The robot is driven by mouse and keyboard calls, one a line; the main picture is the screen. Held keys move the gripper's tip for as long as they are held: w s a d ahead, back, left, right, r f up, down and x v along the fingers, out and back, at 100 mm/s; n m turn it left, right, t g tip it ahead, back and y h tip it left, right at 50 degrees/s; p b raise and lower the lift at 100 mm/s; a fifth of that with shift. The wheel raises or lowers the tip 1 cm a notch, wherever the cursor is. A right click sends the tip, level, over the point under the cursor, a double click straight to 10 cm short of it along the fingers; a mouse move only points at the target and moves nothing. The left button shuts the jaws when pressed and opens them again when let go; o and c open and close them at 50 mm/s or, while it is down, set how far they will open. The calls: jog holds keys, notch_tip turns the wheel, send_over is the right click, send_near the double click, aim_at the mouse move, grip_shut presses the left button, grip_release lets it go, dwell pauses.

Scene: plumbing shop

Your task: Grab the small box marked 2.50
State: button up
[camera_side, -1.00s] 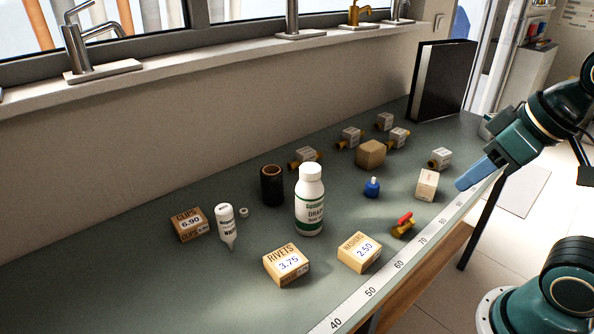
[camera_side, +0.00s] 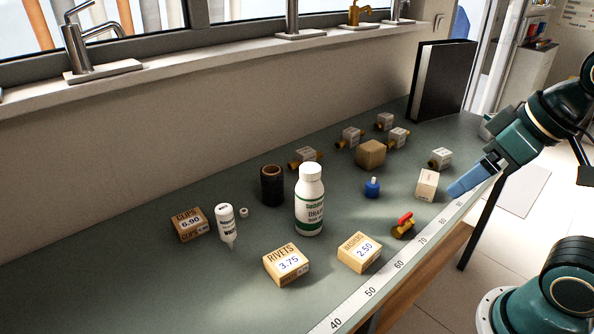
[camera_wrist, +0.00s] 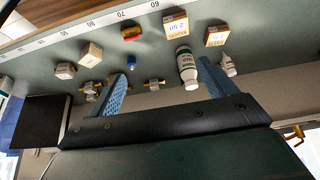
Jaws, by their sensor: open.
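The small box marked 2.50 (camera_side: 360,252), labelled WASHERS, sits on the bench close to the measuring strip. In the wrist view the 2.50 box (camera_wrist: 176,25) is at the top, right of centre, upside down. My gripper (camera_side: 454,190) is in the air near the right part of the bench, well to the right of the box and apart from it. In the wrist view my gripper (camera_wrist: 160,85) shows its two blue fingers spread apart, with nothing held between them.
A RIVETS box marked 3.75 (camera_side: 287,265) stands left of the 2.50 box. A red-handled valve (camera_side: 403,226) is to its right, and a white bottle (camera_side: 309,200) behind it. A pale box (camera_side: 427,185) is near my gripper. The bench (camera_side: 130,290) is clear at front left.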

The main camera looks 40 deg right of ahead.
jog(key=shift+w, duration=0.1)
jog(key=m+g, duration=0.6)
jog(key=m, duration=1.1)
send_over(361, 247)
notch_tip(361, 247, down, 10)
jog(key=f, duration=0.1)
jog(key=shift+r, duration=0.25)
jog(key=shift+f, duration=0.1)
jog(key=shift+f, duration=4.2)
